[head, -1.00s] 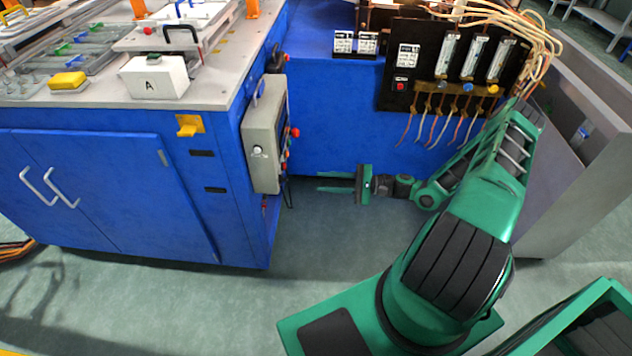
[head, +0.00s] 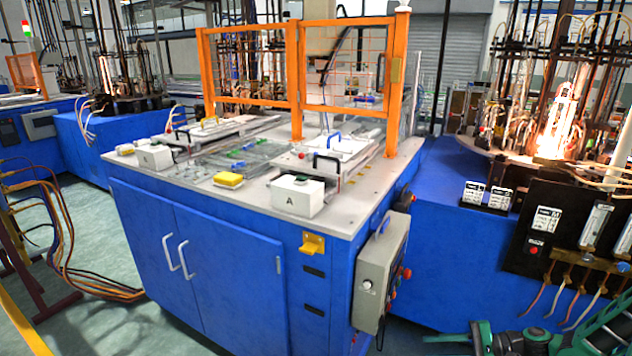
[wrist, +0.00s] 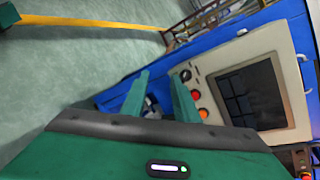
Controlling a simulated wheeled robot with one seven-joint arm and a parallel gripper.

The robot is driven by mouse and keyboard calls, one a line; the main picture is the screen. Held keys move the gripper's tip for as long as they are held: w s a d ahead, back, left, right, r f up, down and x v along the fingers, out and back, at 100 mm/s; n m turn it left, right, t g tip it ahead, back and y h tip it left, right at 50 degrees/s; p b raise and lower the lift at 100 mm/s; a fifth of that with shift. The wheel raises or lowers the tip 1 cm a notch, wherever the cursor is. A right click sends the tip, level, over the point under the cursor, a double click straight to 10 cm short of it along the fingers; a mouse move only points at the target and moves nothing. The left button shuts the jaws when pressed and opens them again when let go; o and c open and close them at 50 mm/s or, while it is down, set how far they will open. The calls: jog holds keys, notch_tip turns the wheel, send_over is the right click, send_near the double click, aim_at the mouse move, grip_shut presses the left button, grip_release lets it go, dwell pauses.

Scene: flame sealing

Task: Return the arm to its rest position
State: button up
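My gripper (head: 440,338) shows at the bottom right of the head view, low beside the blue cabinet, its green fingers pointing left. Most of my arm is outside this view; a green part of it (head: 605,325) shows in the bottom right corner. In the wrist view my gripper's two green fingers (wrist: 160,90) stand apart with nothing held between them. A grey control box with a dark screen (wrist: 252,92) fills the right of the wrist view, beyond the fingers. Whether the fingers touch anything is not clear, but they look clear of it.
A blue cabinet (head: 235,265) with a grey worktop stands in the middle, a grey control box (head: 381,275) on its right side. A black panel with gauges (head: 545,225) is above my gripper. A glowing flame machine (head: 560,120) stands at the right. Open floor shows in the wrist view (wrist: 80,65).

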jog(key=s+d+r+n+g+h, duration=0.3)
jog(key=s+d+r+h, duration=0.15)
jog(key=s+r, duration=0.4)
jog(key=s+d+r+n+g+h, duration=0.25)
jog(key=s+r+h, duration=0.3)
jog(key=r, duration=0.65)
jog(key=s+r+t+h, duration=0.1)
jog(key=s+r+h, duration=0.2)
jog(key=s+r, duration=0.8)
jog(key=s, duration=0.3)
jog(key=shift+r+m+h, duration=0.3)
jog(key=shift+m, duration=0.05)
jog(key=shift+s+t, duration=0.1)
jog(key=shift+t, duration=0.15)
